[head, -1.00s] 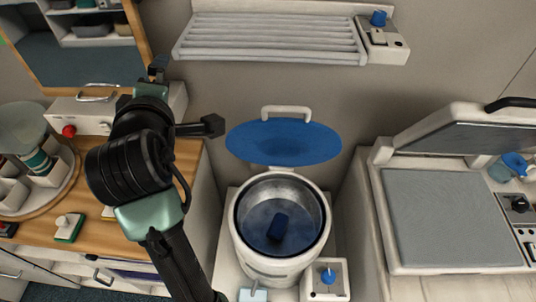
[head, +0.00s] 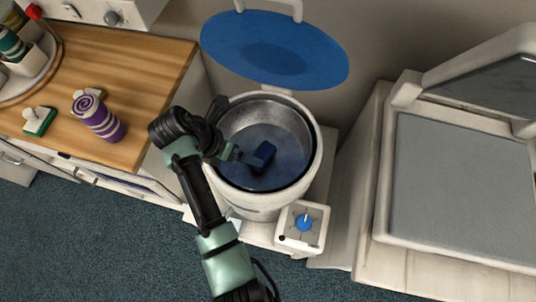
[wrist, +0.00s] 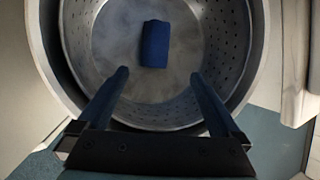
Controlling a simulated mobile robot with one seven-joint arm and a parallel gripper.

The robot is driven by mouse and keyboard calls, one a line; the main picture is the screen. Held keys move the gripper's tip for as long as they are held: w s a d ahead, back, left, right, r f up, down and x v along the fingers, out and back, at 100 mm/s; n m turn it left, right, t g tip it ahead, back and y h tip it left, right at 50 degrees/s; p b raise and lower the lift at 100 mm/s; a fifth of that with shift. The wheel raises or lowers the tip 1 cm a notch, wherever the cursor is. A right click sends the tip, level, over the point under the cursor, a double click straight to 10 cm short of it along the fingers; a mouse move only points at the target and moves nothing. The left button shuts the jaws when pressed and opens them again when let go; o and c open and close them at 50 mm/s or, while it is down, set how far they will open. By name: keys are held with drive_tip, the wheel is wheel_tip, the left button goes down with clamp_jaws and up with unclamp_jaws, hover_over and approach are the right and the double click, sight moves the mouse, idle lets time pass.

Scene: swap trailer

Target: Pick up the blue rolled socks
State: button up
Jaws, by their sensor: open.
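The blue rolled socks (head: 263,156) lie on the floor of a round metal drum (head: 308,133) inside a white tub. In the wrist view the socks (wrist: 155,44) show as a small dark blue roll near the top middle, beyond my fingertips. My gripper (head: 236,154) is over the drum's left part, close to the socks in the head view. In the wrist view my gripper (wrist: 158,75) has its two fingers wide apart, with nothing between them. The socks are not touched in the wrist view.
The drum's blue lid (head: 275,48) stands open behind it. A white box with a blue knob (head: 303,223) is in front. A wooden counter (head: 150,70) with a purple striped roll (head: 98,120) is at left. A grey-topped unit (head: 465,190) stands at right.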

sight(263, 157)
drive_tip(key=x, duration=0.5)
drive_tip(key=shift+w+b+x, duration=0.15)
drive_tip(key=shift+b+x, duration=0.2)
drive_tip(key=shift+x, duration=1.05)
drive_tip(key=shift+w+b+x, duration=0.15)
drive_tip(key=shift+b+x, duration=0.2)
drive_tip(key=shift+x, duration=1.05)
drive_tip(key=shift+a, duration=0.1)
drive_tip(key=shift+r, duration=0.1)
drive_tip(key=c, duration=1.4)
